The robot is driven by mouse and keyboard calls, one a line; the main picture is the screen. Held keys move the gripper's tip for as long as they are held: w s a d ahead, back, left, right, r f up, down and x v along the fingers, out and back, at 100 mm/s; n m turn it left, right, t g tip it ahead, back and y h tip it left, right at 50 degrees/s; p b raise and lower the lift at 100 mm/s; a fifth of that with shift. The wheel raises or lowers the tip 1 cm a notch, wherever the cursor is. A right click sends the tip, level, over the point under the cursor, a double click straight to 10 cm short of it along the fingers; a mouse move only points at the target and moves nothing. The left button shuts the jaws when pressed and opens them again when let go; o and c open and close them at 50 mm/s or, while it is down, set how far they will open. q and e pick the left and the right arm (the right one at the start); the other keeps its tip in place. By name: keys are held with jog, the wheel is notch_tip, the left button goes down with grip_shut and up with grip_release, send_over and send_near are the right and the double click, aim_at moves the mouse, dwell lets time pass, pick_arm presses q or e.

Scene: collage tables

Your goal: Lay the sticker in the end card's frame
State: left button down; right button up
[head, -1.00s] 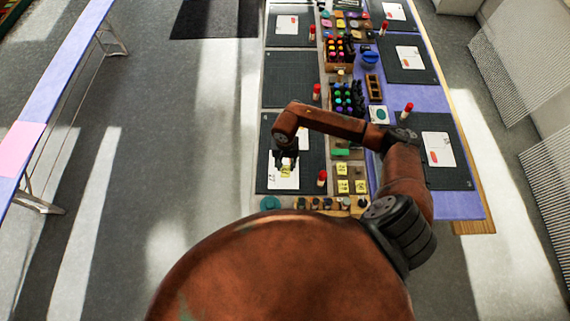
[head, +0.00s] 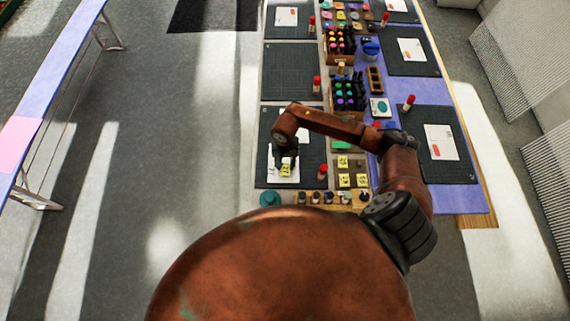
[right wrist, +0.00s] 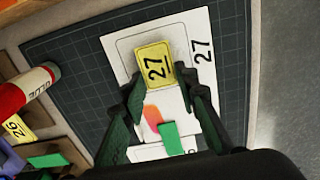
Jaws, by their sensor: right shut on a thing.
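The yellow sticker (right wrist: 153,65) marked 27 sits between the fingertips of my right gripper (right wrist: 157,84), which is shut on it. It also shows in the head view (head: 286,170), below the gripper. The white end card (right wrist: 202,28), printed with 27, lies under it on a dark mat; the card shows in the head view too (head: 291,180). The sticker is over the card's thin outlined frame (right wrist: 122,44). I cannot tell whether it touches the card. The fingers hide part of the card, and an orange mark and a green patch show between them. My left gripper is not in view.
Several yellow stickers (head: 345,181) lie on the strip right of the mat. Bottle racks (head: 347,95) stand farther back. Open floor (head: 190,140) is on the left.

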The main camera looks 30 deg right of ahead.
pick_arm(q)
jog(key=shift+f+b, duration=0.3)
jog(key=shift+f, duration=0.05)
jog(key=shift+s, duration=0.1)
pick_arm(e)
jog(key=o, duration=0.8)
jog(key=shift+c, duration=0.2)
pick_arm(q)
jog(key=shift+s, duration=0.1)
pick_arm(e)
notch_tip(320, 180, up, 12)
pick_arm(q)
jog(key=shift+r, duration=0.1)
